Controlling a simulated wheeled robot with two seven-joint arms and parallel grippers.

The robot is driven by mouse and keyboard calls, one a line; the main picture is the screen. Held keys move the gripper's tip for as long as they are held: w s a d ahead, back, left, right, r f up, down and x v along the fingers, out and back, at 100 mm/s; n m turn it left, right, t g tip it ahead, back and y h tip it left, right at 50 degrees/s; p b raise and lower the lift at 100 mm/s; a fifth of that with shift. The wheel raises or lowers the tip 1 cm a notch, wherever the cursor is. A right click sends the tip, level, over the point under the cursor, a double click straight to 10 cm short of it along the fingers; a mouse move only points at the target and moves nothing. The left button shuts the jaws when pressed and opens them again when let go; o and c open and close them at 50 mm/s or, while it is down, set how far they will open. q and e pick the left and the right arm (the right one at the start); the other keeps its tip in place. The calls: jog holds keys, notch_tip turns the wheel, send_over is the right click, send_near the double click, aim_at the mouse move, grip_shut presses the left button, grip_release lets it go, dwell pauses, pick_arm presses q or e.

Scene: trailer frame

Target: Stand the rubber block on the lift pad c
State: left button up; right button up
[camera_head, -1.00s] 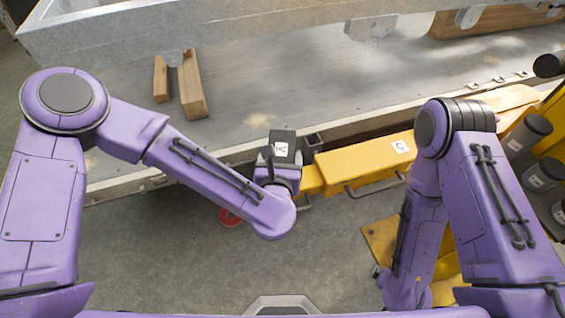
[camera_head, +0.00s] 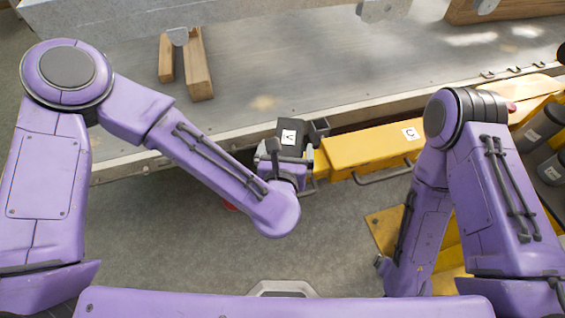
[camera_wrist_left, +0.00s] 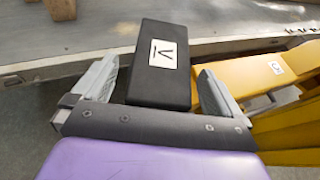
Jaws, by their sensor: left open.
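The rubber block (camera_head: 289,133), black with a white letter label, stands at the left end of the yellow lift beam. It also shows in the left wrist view (camera_wrist_left: 160,65). What lies under the block is hidden. Lift pad c seems to be the yellow beam (camera_head: 365,148) with the C label, right of the block; it also shows in the wrist view (camera_wrist_left: 250,82). My right gripper is not in view.
A long grey metal deck (camera_head: 330,75) with a raised edge runs behind the block. A dark handle (camera_head: 383,176) sticks out in front of the yellow beam. Dark labelled cylinders (camera_head: 540,125) stand at right.

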pick_arm(q)
jog(key=v, duration=0.9)
jog(key=shift+s, duration=0.15)
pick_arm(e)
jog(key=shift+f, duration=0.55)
pick_arm(q)
jog(key=s+a+f+m+g+y, duration=0.1)
jog(key=s+a+f+m+g, duration=0.15)
jog(key=a+f+m, duration=0.75)
jog(key=s+a+f+m+g+y, duration=0.15)
jog(key=a+f+m+g, duration=0.3)
jog(key=f+m, duration=0.65)
jog(key=s+a+f+m+g+y, duration=0.1)
jog(key=s+a+f+m, duration=0.2)
jog(key=a, duration=0.4)
jog(key=s+a+f+m+g+y, duration=0.1)
jog(key=s+a+f+m+g, duration=0.1)
jog(key=s+a+f+m, duration=0.2)
jog(key=s+a, duration=0.2)
jog(key=a, duration=0.2)
jog(key=shift+s+f, duration=0.25)
jog(key=shift+f, duration=0.1)
notch_tip(320, 180, down, 3)
jog(key=b, duration=0.3)
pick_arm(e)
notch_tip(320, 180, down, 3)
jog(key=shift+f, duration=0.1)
